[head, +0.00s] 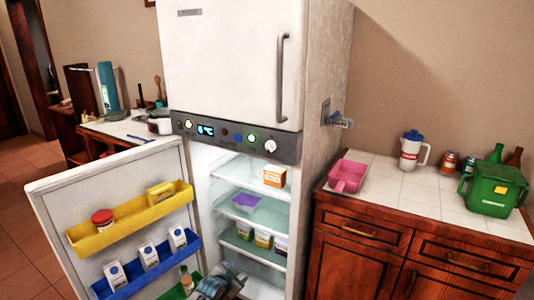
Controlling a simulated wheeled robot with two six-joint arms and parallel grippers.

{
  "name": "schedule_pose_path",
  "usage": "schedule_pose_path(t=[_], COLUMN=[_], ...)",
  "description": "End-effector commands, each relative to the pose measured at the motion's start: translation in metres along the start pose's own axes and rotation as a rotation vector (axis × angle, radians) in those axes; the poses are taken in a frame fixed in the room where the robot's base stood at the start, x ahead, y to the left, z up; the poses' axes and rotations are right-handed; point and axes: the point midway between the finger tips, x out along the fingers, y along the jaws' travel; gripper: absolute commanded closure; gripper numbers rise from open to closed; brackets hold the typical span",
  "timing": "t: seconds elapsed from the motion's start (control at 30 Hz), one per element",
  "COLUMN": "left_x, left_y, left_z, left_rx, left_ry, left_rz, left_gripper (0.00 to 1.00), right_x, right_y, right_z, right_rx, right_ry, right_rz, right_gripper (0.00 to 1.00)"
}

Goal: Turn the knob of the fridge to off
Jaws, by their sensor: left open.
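The white fridge (226,75) stands in the middle of the head view with its lower door (110,195) swung open to the left. A dark control panel (240,140) runs across its front. The round, pale knob (270,146) is at the panel's right end; its pointer setting is too small to read. A lit display (206,130) and small glowing buttons are to its left. My left gripper (212,282) is low at the bottom edge, in front of the fridge's lower opening, well below the knob. It is open. My right gripper is not in view.
Inside the fridge are shelves with an orange box (274,176) and a purple container (245,201). The open door carries a yellow rack (130,218) and a blue rack (150,266). A tiled counter (410,190) with a pink tray (347,176) stands right. Space before the panel is clear.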

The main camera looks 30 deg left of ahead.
Motion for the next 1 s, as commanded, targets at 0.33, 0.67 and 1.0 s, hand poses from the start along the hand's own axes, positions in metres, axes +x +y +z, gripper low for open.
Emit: schedule_pose_path(t=[0.33, 0.67, 1.0], left_x=[-0.115, -0.157, -0.107], left_y=[-0.145, -0.167, -0.173], left_z=[-0.304, -0.370, -0.403], left_rx=[0.241, 0.313, 0.309], left_ry=[0.446, 0.549, 0.547], left_rz=[-0.165, -0.208, -0.207], left_gripper=[0.45, 0.45, 0.45], right_x=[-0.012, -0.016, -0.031], right_y=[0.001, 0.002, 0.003], right_z=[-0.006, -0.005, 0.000], right_rx=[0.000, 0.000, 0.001], right_ry=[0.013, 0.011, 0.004], right_rz=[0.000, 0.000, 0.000], right_gripper=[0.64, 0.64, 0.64])
